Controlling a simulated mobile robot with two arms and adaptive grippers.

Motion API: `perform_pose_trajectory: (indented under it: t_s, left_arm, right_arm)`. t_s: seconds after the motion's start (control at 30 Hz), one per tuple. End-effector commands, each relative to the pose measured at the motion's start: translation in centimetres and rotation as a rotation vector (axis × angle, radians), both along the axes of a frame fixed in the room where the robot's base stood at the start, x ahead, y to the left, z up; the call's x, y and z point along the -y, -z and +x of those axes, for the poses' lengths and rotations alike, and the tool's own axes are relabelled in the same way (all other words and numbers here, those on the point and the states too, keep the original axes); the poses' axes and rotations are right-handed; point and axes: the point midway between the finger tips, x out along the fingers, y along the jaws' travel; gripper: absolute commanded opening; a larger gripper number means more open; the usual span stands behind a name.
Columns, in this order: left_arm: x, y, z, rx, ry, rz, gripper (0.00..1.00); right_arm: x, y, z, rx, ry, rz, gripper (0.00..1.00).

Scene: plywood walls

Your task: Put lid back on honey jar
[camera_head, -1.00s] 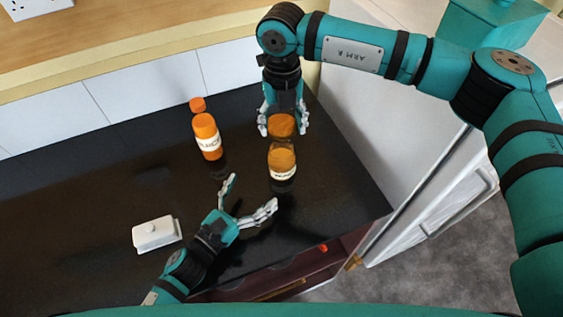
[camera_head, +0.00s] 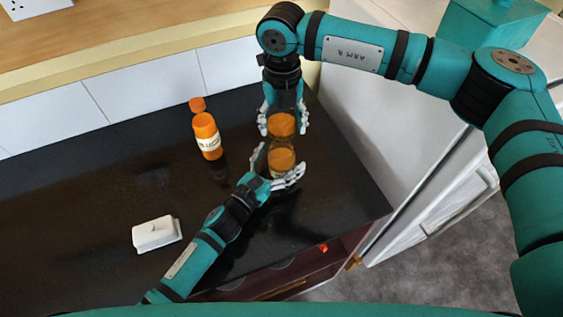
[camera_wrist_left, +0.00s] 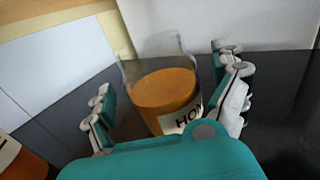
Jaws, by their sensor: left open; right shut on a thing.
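The honey jar (camera_head: 282,161) is clear glass with amber honey inside and stands on the black counter. In the left wrist view the jar (camera_wrist_left: 165,95) shows an open glass top and part of its label. My left gripper (camera_head: 278,168) is open, with one finger on each side of the jar; I cannot tell whether they touch it. My right gripper (camera_head: 283,120) points down behind the jar and is shut on the orange-brown lid (camera_head: 282,125). In the head view the lid appears just above the jar's top.
An orange juice bottle (camera_head: 207,136) with an orange cap stands left of the jar. A white butter dish (camera_head: 156,233) sits near the front left of the counter (camera_head: 90,200). A partly open drawer (camera_head: 300,275) lies below the front edge. A white appliance stands on the right.

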Motion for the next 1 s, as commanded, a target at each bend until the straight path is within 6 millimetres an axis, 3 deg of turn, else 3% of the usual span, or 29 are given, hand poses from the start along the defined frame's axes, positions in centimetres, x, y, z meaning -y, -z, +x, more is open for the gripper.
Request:
perform_pose_trajectory:
  t_s: [0.13,0.8,1.0]
  left_arm:
    - [0.0,0.0,0.0,0.0,0.0,-0.001,0.96]
    - [0.0,0.0,0.0,0.0,0.0,-0.001,0.1]
    - [0.0,0.0,0.0,-0.001,0.0,-0.001,0.1]
  right_arm:
    - [0.0,0.0,0.0,0.0,0.0,0.0,0.49]
    - [0.0,0.0,0.0,0.0,0.0,0.0,0.49]
    - [0.0,1.2,-0.1,-0.002,0.0,0.0,0.49]
